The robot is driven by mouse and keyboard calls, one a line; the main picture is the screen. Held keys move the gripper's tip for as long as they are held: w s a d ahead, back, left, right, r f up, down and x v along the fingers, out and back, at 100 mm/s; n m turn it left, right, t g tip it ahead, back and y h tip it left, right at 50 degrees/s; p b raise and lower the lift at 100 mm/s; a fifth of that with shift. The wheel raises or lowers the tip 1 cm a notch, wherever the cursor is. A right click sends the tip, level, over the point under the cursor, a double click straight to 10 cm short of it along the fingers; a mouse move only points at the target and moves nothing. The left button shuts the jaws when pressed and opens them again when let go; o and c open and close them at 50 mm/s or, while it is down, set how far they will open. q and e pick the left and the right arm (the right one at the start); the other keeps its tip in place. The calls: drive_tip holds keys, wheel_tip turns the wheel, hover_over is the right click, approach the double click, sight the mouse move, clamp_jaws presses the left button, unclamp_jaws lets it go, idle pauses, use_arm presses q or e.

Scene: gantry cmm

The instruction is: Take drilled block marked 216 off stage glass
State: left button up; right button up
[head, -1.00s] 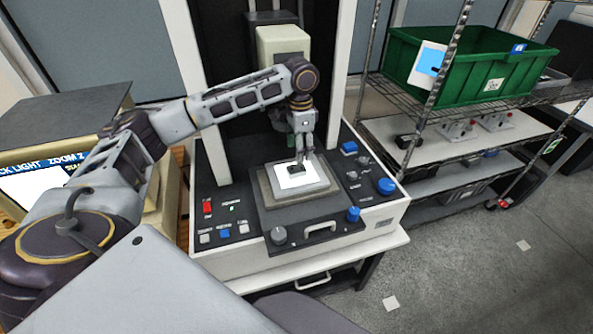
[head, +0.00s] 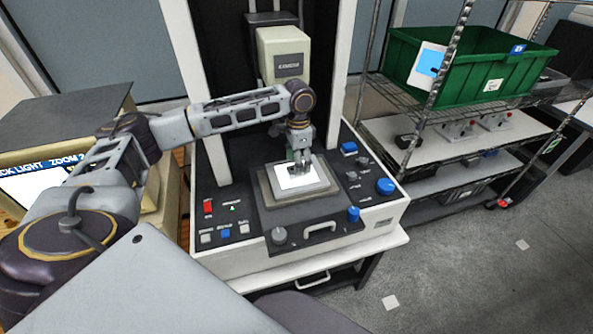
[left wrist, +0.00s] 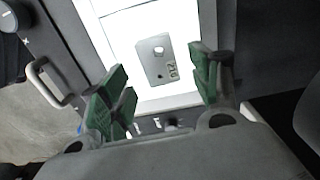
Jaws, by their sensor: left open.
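The drilled block (left wrist: 157,60) lies flat on the bright stage glass (left wrist: 120,28) in the left wrist view. It is a grey plate with holes and a dark mark at one end that I cannot read surely. My left gripper (left wrist: 162,86) is open, its green-padded fingers spread wide to either side of the block's near end and apart from it. In the head view the left gripper (head: 300,164) points down just over the lit stage glass (head: 293,182) and mostly hides the block. My right gripper is not in view.
The measuring machine's head (head: 283,57) stands behind my left wrist. Knobs and buttons surround the stage, including a blue knob (head: 385,186). A wire rack with a green bin (head: 465,72) stands at the right. Open floor lies at the lower right.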

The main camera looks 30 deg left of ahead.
use_arm(q)
drive_tip(key=shift+f, duration=1.5)
drive_tip(key=shift+a, duration=0.1)
drive_tip(key=c, duration=1.1)
drive_tip(key=shift+r, duration=0.15)
drive_tip(key=shift+c, duration=0.2)
wheel_tip(320, 180, up, 10)
drive_tip(key=shift+b, duration=0.4)
